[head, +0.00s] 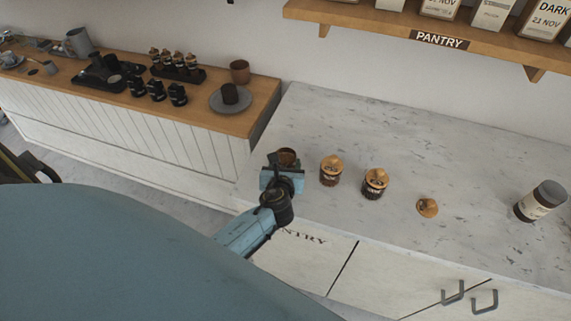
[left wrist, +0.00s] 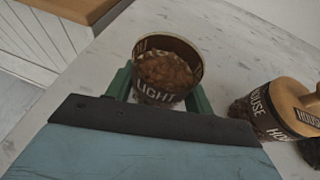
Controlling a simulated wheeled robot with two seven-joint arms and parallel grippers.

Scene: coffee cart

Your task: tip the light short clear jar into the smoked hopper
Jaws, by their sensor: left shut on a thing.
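The light short clear jar (left wrist: 166,70) is lidless and full of brown beans, with LIGHT on its label. My left gripper (head: 283,170) is shut on it at the left end of the marble counter. The jar also shows in the head view (head: 288,157) just beyond the fingers. In the left wrist view it looks upright; I cannot tell whether it touches the counter. A wooden lid (head: 427,207) lies alone on the counter to the right. I cannot make out the smoked hopper. My right gripper is not in view.
Two lidded jars (head: 331,170) (head: 375,183) stand just right of the held jar. A dark-lidded canister (head: 541,201) stands at the far right. The wooden cart top (head: 205,92) at left holds cups, dark trays and small jars. A pantry shelf (head: 400,26) hangs above.

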